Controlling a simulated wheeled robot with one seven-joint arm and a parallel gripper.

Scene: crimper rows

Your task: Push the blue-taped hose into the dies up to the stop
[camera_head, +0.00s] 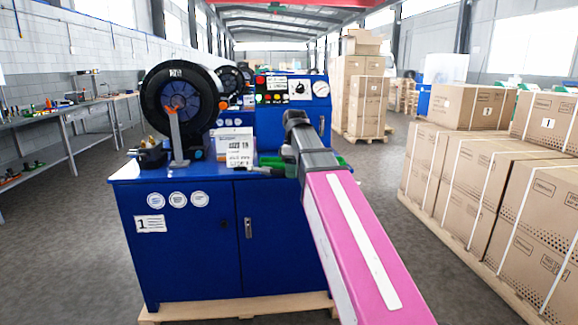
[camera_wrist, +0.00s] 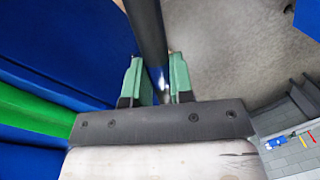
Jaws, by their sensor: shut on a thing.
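A dark hose (camera_wrist: 147,28) runs between the two green fingers of my gripper (camera_wrist: 156,78) in the wrist view. The gripper is shut on it. The hose leaves through the top of that view, so its far end is hidden. My arm reaches to the right of this head. My gripper and the hose cannot be clearly told apart there.
A grey post with an orange top (camera_head: 177,138) stands in front of the crimper head. A white printed sign (camera_head: 237,150) and a green tray (camera_head: 276,163) are on the blue cabinet (camera_head: 187,235). A control panel (camera_head: 291,89) is behind. Cartons (camera_head: 480,190) stand right, across open floor.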

